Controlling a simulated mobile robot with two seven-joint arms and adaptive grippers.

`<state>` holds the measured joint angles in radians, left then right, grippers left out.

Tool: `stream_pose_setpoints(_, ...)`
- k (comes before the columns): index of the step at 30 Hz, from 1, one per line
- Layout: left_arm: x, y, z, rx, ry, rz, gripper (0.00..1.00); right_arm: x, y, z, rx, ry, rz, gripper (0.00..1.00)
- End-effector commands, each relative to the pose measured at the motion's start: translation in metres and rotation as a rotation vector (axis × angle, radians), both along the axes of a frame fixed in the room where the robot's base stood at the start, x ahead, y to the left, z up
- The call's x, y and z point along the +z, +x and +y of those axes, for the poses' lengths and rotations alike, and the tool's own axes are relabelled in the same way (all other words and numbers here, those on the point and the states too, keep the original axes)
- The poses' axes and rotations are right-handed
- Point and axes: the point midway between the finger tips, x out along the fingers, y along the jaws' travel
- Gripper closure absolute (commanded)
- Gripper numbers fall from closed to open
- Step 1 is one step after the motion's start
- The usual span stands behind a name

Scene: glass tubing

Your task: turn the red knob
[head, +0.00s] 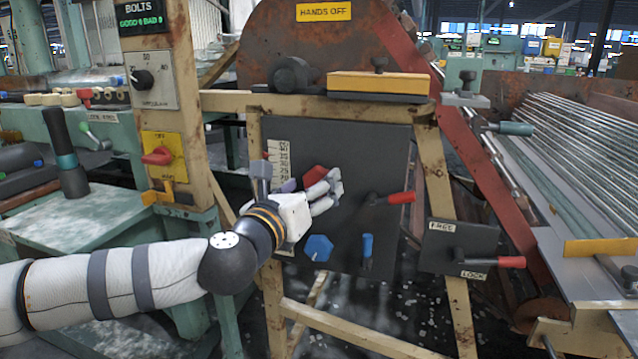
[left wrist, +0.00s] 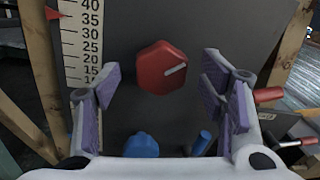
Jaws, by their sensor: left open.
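The red knob (left wrist: 162,68) is a hexagonal knob with a white pointer line, mounted on a dark upright panel (head: 385,150). In the left wrist view its pointer slants toward the upper right. In the head view the red knob (head: 315,176) is partly hidden behind my left gripper (head: 336,190). My left gripper is open and empty, its purple-padded fingers (left wrist: 163,92) apart on either side of the knob in the wrist picture. The fingers appear apart from the knob, which shows in front of them. My right gripper is not in view.
Below the red knob is a blue hexagonal knob (head: 318,248), with a blue-handled lever (head: 367,246) beside it. A red-handled lever (head: 401,198) sticks out at right. A numbered scale (left wrist: 82,45) runs left of the knob. Wooden posts (head: 440,190) frame the panel.

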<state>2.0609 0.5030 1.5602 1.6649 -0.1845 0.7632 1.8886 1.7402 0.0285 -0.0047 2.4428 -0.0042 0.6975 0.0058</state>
Motion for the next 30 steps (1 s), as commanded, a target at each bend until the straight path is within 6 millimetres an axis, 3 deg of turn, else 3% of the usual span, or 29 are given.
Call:
stream_pose_setpoints(6,-0.001,0.024,-0.011,-0.001,0.001,0.0,0.36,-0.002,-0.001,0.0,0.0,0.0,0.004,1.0)
stream_pose_setpoints(14,-0.001,0.027,-0.012,-0.001,0.002,0.001,0.36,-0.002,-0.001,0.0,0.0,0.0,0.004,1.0)
stream_pose_setpoints(21,-0.001,0.026,-0.012,-0.001,0.002,0.001,0.84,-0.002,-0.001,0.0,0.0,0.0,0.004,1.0)
stream_pose_setpoints(30,0.0,0.026,-0.012,-0.001,0.024,-0.006,0.84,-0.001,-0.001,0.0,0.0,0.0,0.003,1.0)
